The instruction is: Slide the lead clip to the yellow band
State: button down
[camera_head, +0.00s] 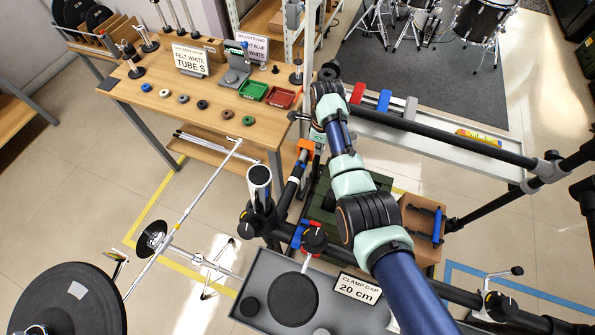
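My arm reaches up from the bottom right, and its wrist is beside the right end of the wooden table. My gripper (309,143) points down below the wrist and is small and partly hidden, so I cannot tell whether it is open or shut. An orange clamp-like piece (306,147) shows right at it, at the upper end of a dark slanting bar (284,199). I cannot tell whether they touch. A blue piece (299,234) and a red piece (314,240) sit lower, near the bar junction. I cannot single out the lead clip, and no yellow band on a bar is clear.
The wooden table (150,98) carries small discs, green and red trays, stands and signs. A black crossbar (440,135) runs along the right, before a pale shelf with red, blue and grey blocks.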

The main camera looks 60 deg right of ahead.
jog(key=shift+a+r, duration=0.1)
notch_tip(320, 180, up, 8)
jog(key=a+p, duration=0.1)
jog(key=p, duration=1)
jog(key=shift+a, duration=0.4)
jog(key=shift+s, duration=0.1)
